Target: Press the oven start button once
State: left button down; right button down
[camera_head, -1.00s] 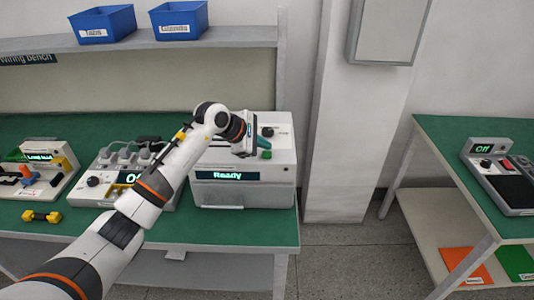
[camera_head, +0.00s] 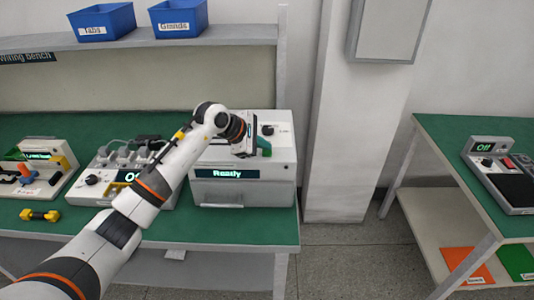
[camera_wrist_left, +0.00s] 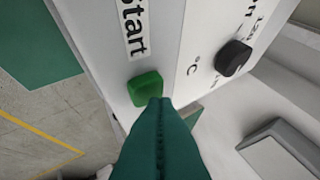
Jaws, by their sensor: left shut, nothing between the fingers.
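The oven (camera_head: 243,190) is a white box on the green bench, and its lit display reads "Ready". The green start button (camera_wrist_left: 146,88) shows in the left wrist view, beside the word "Start" on the white panel. My left gripper (camera_head: 264,147) is at the oven's upper front, shut and empty. In the left wrist view its green fingertips (camera_wrist_left: 160,103) overlap the button's lower right edge. I cannot tell whether they touch it. The button cannot be made out clearly in the head view. My right gripper is not in view.
A black knob (camera_wrist_left: 233,58) sits on the same panel to the right of the button. Left of the oven stand a grey device with a knob (camera_head: 92,180) and a small fixture (camera_head: 55,185). A yellow-black part (camera_head: 40,215) lies in front. Blue bins (camera_head: 102,23) are on the shelf.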

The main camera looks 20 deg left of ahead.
aim_at(264, 154)
pick_arm(q)
jog(key=shift+f+b, duration=0.4)
dwell(0.7)
jog(key=shift+r, duration=0.1)
jog(key=shift+r+p, duration=0.35)
jog(key=shift+r, duration=0.35)
jog(key=shift+r, duration=0.1)
jog(key=shift+r+p, duration=1.2)
jog(key=shift+r, duration=1.25)
jog(key=shift+d, duration=0.1)
